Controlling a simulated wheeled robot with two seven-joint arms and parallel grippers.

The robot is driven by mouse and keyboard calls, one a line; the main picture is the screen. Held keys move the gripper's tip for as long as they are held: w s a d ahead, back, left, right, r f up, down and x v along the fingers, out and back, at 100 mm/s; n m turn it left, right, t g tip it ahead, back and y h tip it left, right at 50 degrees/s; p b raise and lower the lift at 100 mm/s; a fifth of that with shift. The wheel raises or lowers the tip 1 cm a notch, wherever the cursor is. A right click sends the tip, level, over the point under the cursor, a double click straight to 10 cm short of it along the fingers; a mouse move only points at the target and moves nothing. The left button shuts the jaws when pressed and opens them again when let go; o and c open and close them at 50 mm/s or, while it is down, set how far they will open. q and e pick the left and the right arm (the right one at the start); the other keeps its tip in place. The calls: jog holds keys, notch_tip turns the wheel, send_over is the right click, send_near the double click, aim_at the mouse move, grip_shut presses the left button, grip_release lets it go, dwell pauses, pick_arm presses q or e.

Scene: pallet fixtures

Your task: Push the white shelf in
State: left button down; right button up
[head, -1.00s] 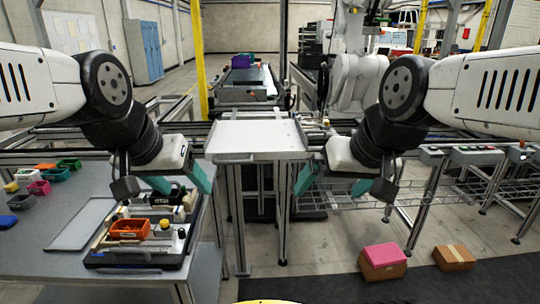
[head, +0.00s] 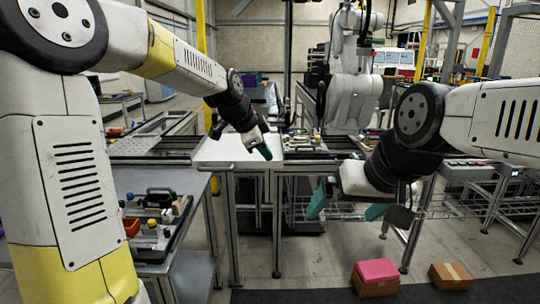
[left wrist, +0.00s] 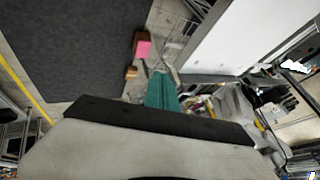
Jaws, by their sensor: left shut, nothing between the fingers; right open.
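The white shelf (head: 222,150) is a flat white panel on a metal frame, left of centre in the head view. A white panel that looks like it fills the upper right of the left wrist view (left wrist: 245,35). My left gripper (head: 265,153) is shut and empty, its teal fingers at the shelf's right front part; I cannot tell whether they touch it. The closed fingers also show in the left wrist view (left wrist: 162,92). My right gripper (head: 346,207) is open and empty, right of the shelf and nearer to me. My left forearm passes above the shelf's far side.
A pink-topped box (head: 376,277) and a brown box (head: 451,275) lie on the floor at right. A white robot arm (head: 352,90) stands behind the frame.

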aim_at(276, 161)
pick_arm(q)
jog(key=w+d+f, duration=0.1)
jog(key=w+f, duration=0.1)
jog(key=w+d+f, duration=0.1)
jog(key=w+f, duration=0.1)
jog(key=w+d+f, duration=0.1)
jog(key=w+f, duration=0.1)
jog(key=shift+w+f, duration=0.25)
jog(key=shift+w, duration=0.6)
